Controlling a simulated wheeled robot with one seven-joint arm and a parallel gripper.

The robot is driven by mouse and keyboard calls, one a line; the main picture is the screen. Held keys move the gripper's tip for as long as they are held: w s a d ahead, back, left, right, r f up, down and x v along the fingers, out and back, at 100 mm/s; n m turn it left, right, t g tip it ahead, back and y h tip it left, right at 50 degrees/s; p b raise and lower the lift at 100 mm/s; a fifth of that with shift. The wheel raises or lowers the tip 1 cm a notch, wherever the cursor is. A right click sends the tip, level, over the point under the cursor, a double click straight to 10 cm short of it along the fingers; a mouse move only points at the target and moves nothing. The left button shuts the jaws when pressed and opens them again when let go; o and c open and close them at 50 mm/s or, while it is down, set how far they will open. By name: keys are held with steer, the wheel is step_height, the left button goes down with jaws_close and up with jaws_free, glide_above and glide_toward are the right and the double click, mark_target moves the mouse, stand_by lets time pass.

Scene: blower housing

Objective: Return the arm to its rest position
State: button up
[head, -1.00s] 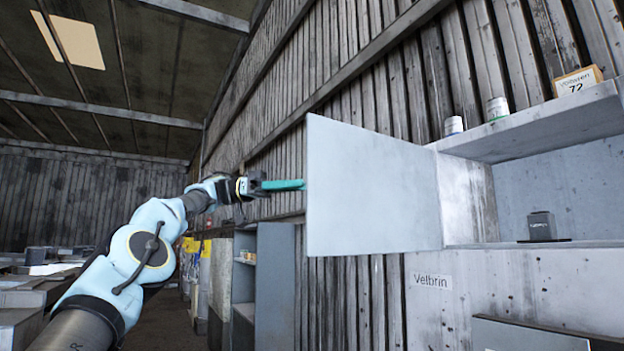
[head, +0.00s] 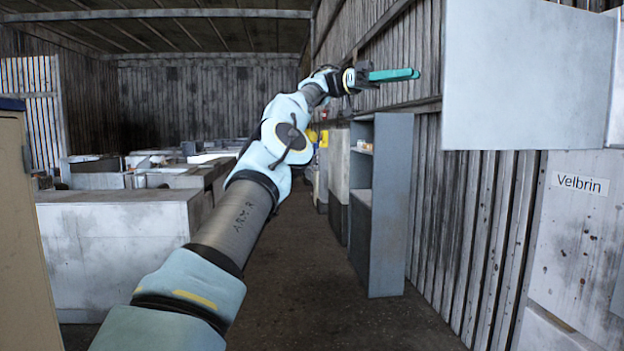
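My arm reaches up and away from the bottom of the head view, still stretched out. My gripper (head: 395,74) is at its far end, with teal fingers pointing right toward a pale grey cabinet door panel (head: 530,75). The fingers show side-on as one teal strip, so I cannot tell whether they are open or shut. A gap shows in the picture between the fingertips and the panel. I see no separate object at the fingers.
A cabinet front labelled "Velbrin" (head: 583,184) stands at the right, below the panel. A grey open shelf unit (head: 388,220) stands by the plank wall. Pale counters (head: 115,245) fill the left. The floor aisle (head: 300,270) between is clear.

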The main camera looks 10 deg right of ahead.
steer(key=s+d+f+n+t, duration=0.1)
steer(key=d+f+n+t, duration=0.55)
steer(key=f+n, duration=0.45)
steer(key=w+a+f+n+t+y+b, duration=0.1)
steer(key=a+f+n+t+y, duration=0.2)
steer(key=f, duration=0.6)
steer(key=w+a+f+n+t+y, duration=0.1)
steer(key=a+f+n+t, duration=0.1)
steer(key=a+f+n, duration=0.5)
steer(key=s+a+f+n+t+y, duration=0.1)
steer(key=a+f+t+y, duration=0.1)
steer(key=a+f, duration=0.6)
steer(key=s+a+f+n+t+y, duration=0.1)
steer(key=s+a+f+y, duration=0.1)
steer(key=a+f, duration=0.65)
steer(key=s+a+f+n+y, duration=0.1)
steer(key=s+a+f+n, duration=0.1)
steer(key=s+a, duration=0.3)
steer(key=s+a+f+n+t+y, duration=0.1)
steer(key=s+a, duration=0.5)
steer(key=a, duration=0.7)
steer(key=shift+s+f+n+y+b, duration=0.2)
steer(key=shift+f+n+y+b, duration=0.15)
steer(key=shift+f+n, duration=0.4)
